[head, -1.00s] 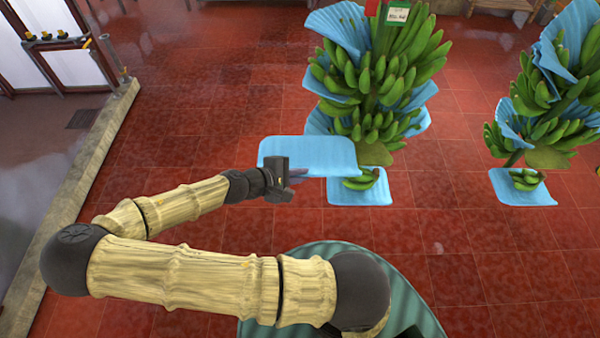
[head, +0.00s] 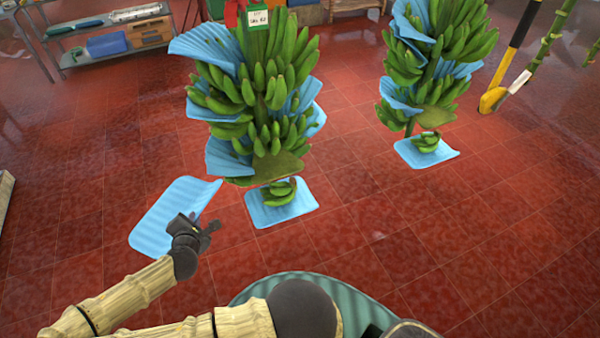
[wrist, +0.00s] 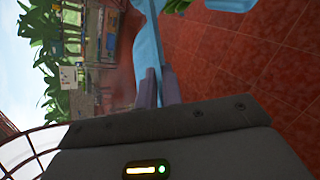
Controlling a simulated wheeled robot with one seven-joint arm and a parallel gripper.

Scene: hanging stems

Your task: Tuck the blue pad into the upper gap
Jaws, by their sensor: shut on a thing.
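My gripper (head: 192,224) is shut on a blue pad (head: 165,222), a thin ribbed sheet that extends to the left of the jaws and is tilted. In the wrist view the pad (wrist: 150,42) shows nearly edge-on between the two fingers (wrist: 158,88). The nearer hanging banana stem (head: 262,95) stands up and to the right of the gripper, apart from the held pad. Blue pads stick out between its hands at upper left (head: 208,50), lower left (head: 226,158) and right. The upper gap itself cannot be picked out among the fruit.
A blue mat (head: 282,212) with a few bananas lies on the floor below the nearer stem. A second padded stem (head: 435,55) hangs to the right over another mat (head: 440,156). A shelf (head: 110,40) stands at back left. Red floor between is clear.

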